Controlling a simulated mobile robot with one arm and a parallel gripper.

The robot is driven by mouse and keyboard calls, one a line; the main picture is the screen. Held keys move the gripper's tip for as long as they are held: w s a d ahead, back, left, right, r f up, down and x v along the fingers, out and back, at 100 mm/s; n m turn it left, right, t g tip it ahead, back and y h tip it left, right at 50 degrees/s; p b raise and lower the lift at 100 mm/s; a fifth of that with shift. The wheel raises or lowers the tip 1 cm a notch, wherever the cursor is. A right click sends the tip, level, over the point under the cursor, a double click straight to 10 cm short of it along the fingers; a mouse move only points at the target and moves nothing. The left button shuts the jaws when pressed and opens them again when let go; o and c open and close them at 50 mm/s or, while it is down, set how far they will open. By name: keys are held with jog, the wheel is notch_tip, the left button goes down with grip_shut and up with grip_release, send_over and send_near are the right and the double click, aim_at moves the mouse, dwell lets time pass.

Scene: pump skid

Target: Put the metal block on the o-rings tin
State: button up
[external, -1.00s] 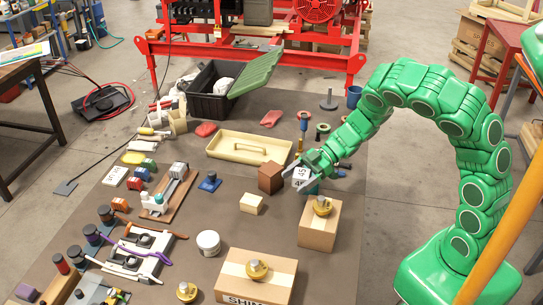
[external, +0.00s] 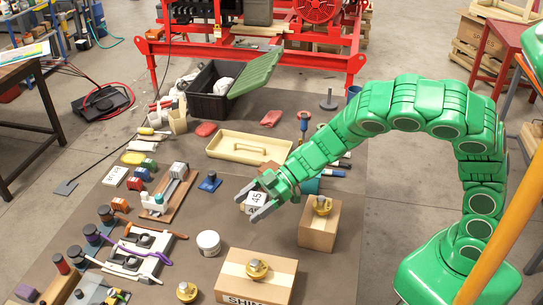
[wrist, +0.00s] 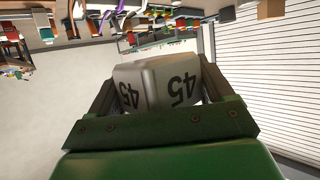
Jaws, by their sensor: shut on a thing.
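My gripper (external: 247,208) is shut on a pale block marked 45 (external: 257,198), the one I take for the metal block. In the wrist view the block (wrist: 180,83) sits between both fingers, its 45 marks upside down. In the external view it is above the middle of the mat. A white round tin (external: 208,243) stands on the mat below and left of my gripper in the picture, clear of it. I take it for the o-rings tin; its label cannot be read.
A cardboard box (external: 318,234) with a brass piece on top stands right of the tin. A larger box (external: 242,285) stands in front. A white rack with tools (external: 140,254) lies left. A cream tray (external: 226,146) and black crate (external: 207,101) are behind.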

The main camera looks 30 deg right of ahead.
jog(key=shift+s+a+r, duration=0.2)
jog(key=shift+s+a, duration=0.2)
jog(key=shift+a, duration=0.2)
jog(key=shift+s+a+r, duration=0.2)
jog(key=shift+s+a, duration=0.2)
jog(key=shift+a, duration=0.2)
send_over(203, 241)
jog(key=s+d, duration=0.1)
notch_tip(203, 241, down, 8)
jog(key=shift+w+a+f, duration=0.25)
jog(key=shift+a+f, duration=0.05)
jog(key=shift+f, duration=0.2)
jog(key=shift+w+a+f, duration=0.25)
jog(key=shift+f, duration=1.7)
jog(key=shift+f, duration=0.1)
jog(key=o, duration=1.2)
